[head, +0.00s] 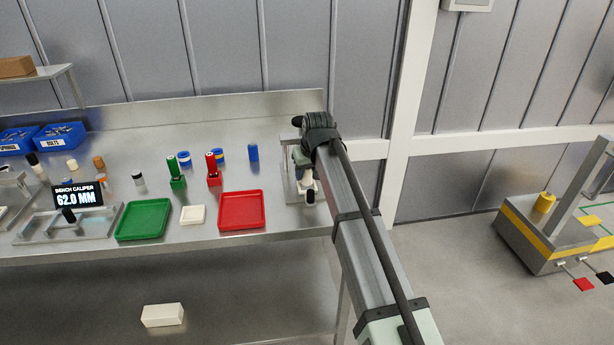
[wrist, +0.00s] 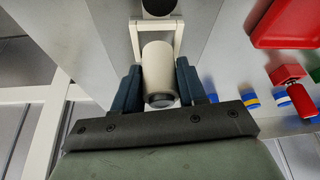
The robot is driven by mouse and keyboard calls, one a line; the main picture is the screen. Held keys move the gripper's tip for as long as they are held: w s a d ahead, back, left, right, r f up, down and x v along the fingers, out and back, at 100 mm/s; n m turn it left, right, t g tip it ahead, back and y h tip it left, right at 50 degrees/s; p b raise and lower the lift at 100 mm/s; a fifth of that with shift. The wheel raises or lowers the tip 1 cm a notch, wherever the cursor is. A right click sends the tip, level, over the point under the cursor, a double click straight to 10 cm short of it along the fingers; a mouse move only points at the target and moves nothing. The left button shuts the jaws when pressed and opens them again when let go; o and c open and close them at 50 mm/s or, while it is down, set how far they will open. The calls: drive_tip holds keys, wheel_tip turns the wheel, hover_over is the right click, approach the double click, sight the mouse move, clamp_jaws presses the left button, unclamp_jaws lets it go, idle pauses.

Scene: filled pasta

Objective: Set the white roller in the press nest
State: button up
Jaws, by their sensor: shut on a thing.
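The white roller (wrist: 158,72) lies between the two blue-grey fingers of my gripper (wrist: 157,75) in the wrist view. The fingers are shut on its sides, and its grey-ringed end faces the camera. A pale U-shaped frame (wrist: 177,40) with a dark round knob (wrist: 158,8) stands just beyond the roller's far end. In the head view my gripper (head: 302,160) is over the press (head: 291,188) at the bench's right end. The arm and gripper hide much of the press there. I cannot tell whether the roller touches the nest.
A red tray (head: 242,226), a white block (head: 192,215) and a green tray (head: 143,236) stand left of the press. Red (head: 213,179) and green (head: 177,182) holders and a blue cylinder (head: 253,152) stand behind. A caliper display (head: 79,195) reads 62.0 MM.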

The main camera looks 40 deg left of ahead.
drive_tip(key=shift+f, duration=0.75)
drive_tip(key=shift+f, duration=0.1)
drive_tip(key=o, duration=1.1)
drive_tip(key=v, duration=1.2)
drive_tip(key=shift+d, duration=0.1)
